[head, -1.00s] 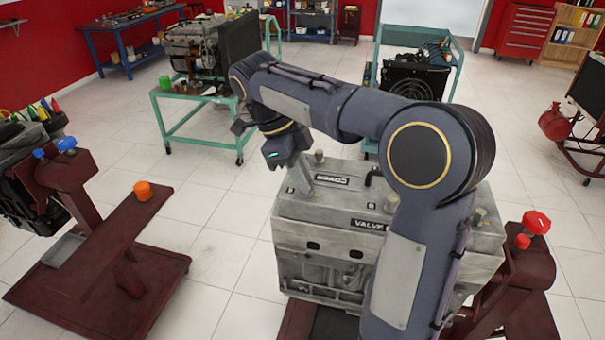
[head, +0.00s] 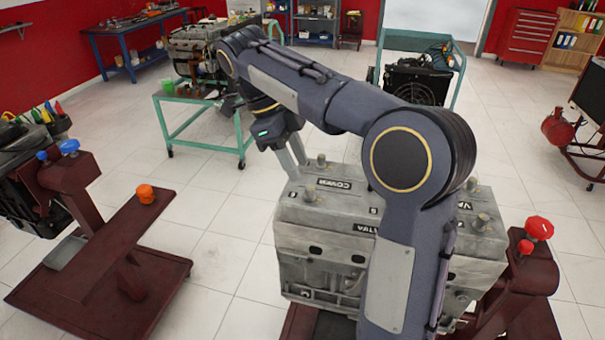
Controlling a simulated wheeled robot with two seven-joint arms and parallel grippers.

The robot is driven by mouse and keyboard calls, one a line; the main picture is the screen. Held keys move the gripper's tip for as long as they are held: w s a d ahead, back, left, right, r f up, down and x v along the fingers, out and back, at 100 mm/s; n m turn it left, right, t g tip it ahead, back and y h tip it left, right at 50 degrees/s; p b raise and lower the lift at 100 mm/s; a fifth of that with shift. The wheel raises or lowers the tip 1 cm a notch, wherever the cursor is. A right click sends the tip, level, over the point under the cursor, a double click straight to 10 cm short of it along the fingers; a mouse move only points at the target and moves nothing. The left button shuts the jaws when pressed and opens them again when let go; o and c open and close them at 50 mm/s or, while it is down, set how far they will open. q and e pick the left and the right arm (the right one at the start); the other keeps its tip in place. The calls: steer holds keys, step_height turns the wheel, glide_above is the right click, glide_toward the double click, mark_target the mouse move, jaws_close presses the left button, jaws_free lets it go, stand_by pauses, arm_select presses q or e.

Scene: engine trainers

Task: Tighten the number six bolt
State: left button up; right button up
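The grey engine block (head: 325,242) with a valve cover (head: 335,205) stands at the centre right. Bolt heads show on the cover: a front left one (head: 310,194), a back left one (head: 321,160) and two at the right, one being the front right bolt (head: 480,222). I cannot tell which is number six. My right gripper (head: 293,160) hangs over the cover's back left corner, with its two pale fingers apart and nothing seen between them. I cannot tell whether it touches the cover. My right arm hides the cover's middle. My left gripper is not in view.
A dark red stand with an orange knob (head: 145,193) is at the left. A red knob (head: 539,228) rises right of the engine. Behind are a green cart (head: 205,150) with another engine and a teal trolley (head: 458,62). White floor lies clear between them.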

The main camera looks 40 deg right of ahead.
steer(key=p+v, duration=0.2)
steer(key=v, duration=0.1)
steer(key=shift+s+f, duration=0.1)
stand_by(0.4)
steer(key=n+t+y, duration=0.2)
steer(key=n, duration=0.6)
glide_above(314, 211)
steer(key=a, duration=0.1)
step_height(314, 211, down, 4)
steer(key=s+a+f+n+t+y+b, duration=0.1)
steer(key=s+a+f+n+t+y, duration=0.1)
steer(key=s+a+f+n, duration=0.3)
steer(key=s+a+f+n+t+y+b, duration=0.2)
steer(key=s+a+f+n+t, duration=0.3)
steer(key=n, duration=0.8)
step_height(314, 211, down, 4)
steer(key=s, duration=0.2)
steer(key=shift+s+n+y, duration=0.3)
steer(key=shift+n, duration=0.1)
